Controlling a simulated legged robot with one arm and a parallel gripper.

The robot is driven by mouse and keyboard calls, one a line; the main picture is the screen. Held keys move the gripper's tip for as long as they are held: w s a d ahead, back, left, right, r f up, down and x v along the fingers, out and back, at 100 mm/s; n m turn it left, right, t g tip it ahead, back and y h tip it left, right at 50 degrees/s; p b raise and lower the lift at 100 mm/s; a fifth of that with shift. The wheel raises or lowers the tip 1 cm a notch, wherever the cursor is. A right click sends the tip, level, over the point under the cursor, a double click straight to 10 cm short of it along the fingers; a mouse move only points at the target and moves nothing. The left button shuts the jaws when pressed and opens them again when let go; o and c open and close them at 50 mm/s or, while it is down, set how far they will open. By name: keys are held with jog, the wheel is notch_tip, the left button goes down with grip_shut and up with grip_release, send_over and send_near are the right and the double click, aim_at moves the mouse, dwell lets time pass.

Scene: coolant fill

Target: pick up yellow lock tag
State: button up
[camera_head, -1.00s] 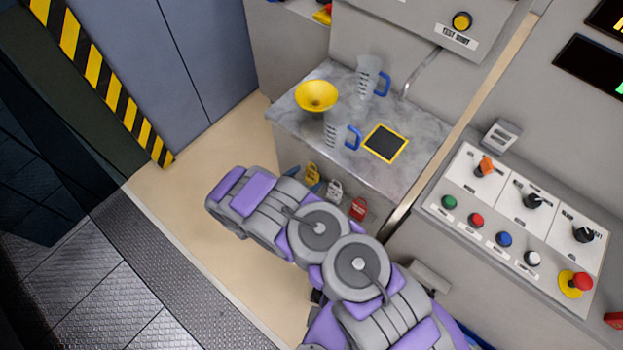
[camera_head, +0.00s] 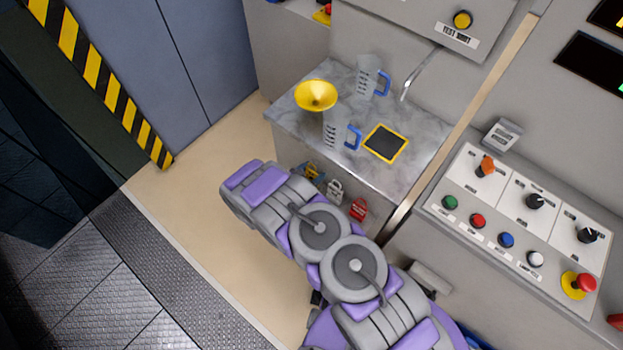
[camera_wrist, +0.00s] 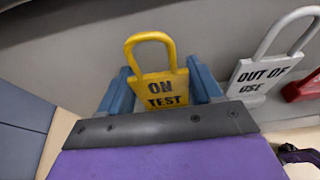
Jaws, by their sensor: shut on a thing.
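The yellow lock tag (camera_wrist: 163,88), lettered "ON TEST", stands upright in the wrist view with its shackle at the top. My gripper (camera_wrist: 163,85) is shut on it, with a blue finger at each side of its body. In the head view the yellow tag (camera_head: 312,172) shows small at the front of the cabinet, partly hidden by my arm and gripper. In the wrist view its shackle is in front of the grey panel; I cannot tell whether it still touches a hook.
A white "OUT OF USE" tag (camera_wrist: 262,75) hangs close to the right, with a red tag (camera_wrist: 303,88) beyond it. Above, the countertop (camera_head: 420,140) holds a yellow funnel (camera_head: 316,95), two jugs and a black pad (camera_head: 386,143). Floor is clear at left.

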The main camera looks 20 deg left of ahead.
jog(key=c, duration=0.4)
